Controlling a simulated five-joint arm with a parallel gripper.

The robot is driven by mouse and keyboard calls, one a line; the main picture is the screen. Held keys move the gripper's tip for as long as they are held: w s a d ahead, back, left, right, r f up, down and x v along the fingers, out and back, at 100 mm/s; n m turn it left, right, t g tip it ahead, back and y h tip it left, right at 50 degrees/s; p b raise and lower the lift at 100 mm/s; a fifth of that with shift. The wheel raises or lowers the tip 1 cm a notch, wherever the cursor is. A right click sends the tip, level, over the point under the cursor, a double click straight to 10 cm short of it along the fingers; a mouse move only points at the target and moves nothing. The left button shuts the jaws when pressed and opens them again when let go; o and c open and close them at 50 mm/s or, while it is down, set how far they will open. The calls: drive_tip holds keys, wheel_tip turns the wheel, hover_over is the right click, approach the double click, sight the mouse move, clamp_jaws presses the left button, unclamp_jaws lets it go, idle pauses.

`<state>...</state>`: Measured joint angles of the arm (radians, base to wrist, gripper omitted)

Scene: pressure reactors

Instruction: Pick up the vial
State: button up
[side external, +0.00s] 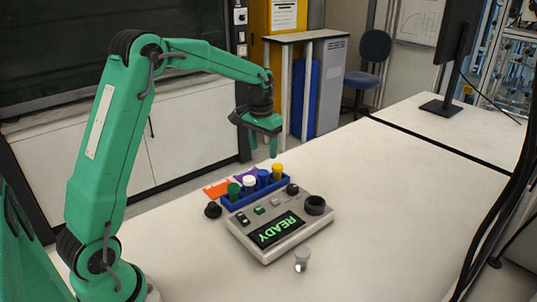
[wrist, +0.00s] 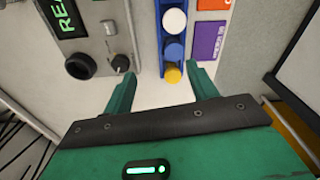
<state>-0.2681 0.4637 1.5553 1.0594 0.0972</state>
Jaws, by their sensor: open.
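A small clear vial-like container (side external: 302,259) stands on the table in front of the grey device in the side view. A blue rack (side external: 240,204) behind the device holds several vials: one with a green cap (side external: 234,188), one white (side external: 250,183), one blue (side external: 263,177) and one yellow (side external: 278,170). My gripper (side external: 262,147) is open and empty, above the rack's yellow end. In the wrist view the yellow cap (wrist: 173,75) shows between the fingertips (wrist: 161,74), with the blue cap (wrist: 173,51) and white cap (wrist: 174,21) beyond. The green cap is out of the wrist view.
The grey device (side external: 280,225) with a lit READY screen (side external: 276,229) stands against the rack. It carries a black ring (side external: 315,204) and knob (side external: 292,189). Orange (side external: 216,188) and purple labels (wrist: 210,41) lie behind the rack.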

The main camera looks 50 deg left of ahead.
hover_over(263, 172)
drive_tip(key=shift+g, duration=0.4)
wheel_tip(263, 172, down, 5)
drive_tip(key=shift+w+r, duration=0.1)
drive_tip(key=shift+w, duration=0.05)
drive_tip(key=shift+f, duration=1.35)
drive_tip(key=shift+f, duration=2.6)
drive_tip(key=c, duration=1.1)
